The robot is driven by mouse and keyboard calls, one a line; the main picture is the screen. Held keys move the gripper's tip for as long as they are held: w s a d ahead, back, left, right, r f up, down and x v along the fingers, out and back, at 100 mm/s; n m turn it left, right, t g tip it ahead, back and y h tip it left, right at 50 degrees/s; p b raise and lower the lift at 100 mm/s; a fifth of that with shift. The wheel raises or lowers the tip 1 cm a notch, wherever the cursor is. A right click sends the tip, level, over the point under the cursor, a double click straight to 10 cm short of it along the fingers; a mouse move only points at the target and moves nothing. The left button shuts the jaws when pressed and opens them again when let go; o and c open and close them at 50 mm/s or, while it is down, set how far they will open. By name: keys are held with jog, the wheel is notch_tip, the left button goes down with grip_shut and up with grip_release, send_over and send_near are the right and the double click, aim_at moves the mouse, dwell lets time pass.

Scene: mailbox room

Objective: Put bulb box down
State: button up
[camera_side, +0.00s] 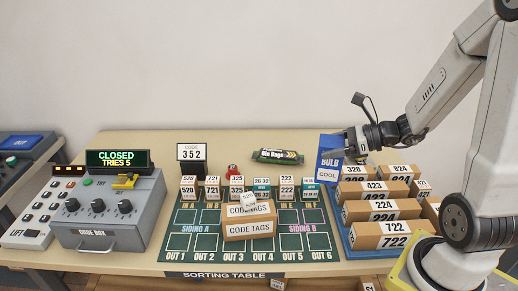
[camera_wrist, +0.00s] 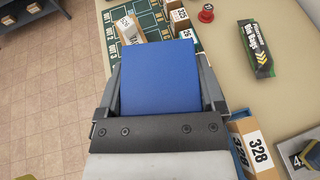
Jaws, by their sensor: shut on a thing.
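The bulb box (camera_side: 329,158) is blue with a white label reading COOL, and stands upright behind the left end of the parcel tray in the side view. My gripper (camera_side: 350,140) reaches it from the right and is shut on it. In the wrist view the box's plain blue face (camera_wrist: 158,78) fills the space between my gripper's two fingers (camera_wrist: 160,100).
A blue tray (camera_side: 347,246) of numbered parcels stands below and right of my gripper. A bin bags pack (camera_side: 278,156) and a red button (camera_side: 233,169) lie to the left. The green sorting mat (camera_side: 180,243) holds small boxes and code tags boxes.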

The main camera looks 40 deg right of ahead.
notch_tip(320, 180, up, 2)
jog(key=shift+r, duration=0.25)
jog(key=shift+w+a, duration=0.2)
jog(key=w+a+n+g+y, duration=0.1)
jog(key=w+a, duration=0.3)
jog(key=a, duration=0.5)
jog(key=w+a+n+y, duration=0.1)
jog(key=w+a, duration=0.3)
jog(key=a, duration=0.5)
jog(key=w+a+n+g, duration=0.1)
jog(key=w+a, duration=0.3)
jog(key=a, duration=0.5)
jog(key=shift+s+d+f, duration=0.1)
jog(key=shift+d+f, duration=0.1)
jog(key=shift+f, duration=1.05)
jog(key=shift+s+d+f, duration=0.1)
jog(key=shift+d+f, duration=0.05)
jog(key=shift+f, duration=1.1)
jog(key=shift+w, duration=0.1)
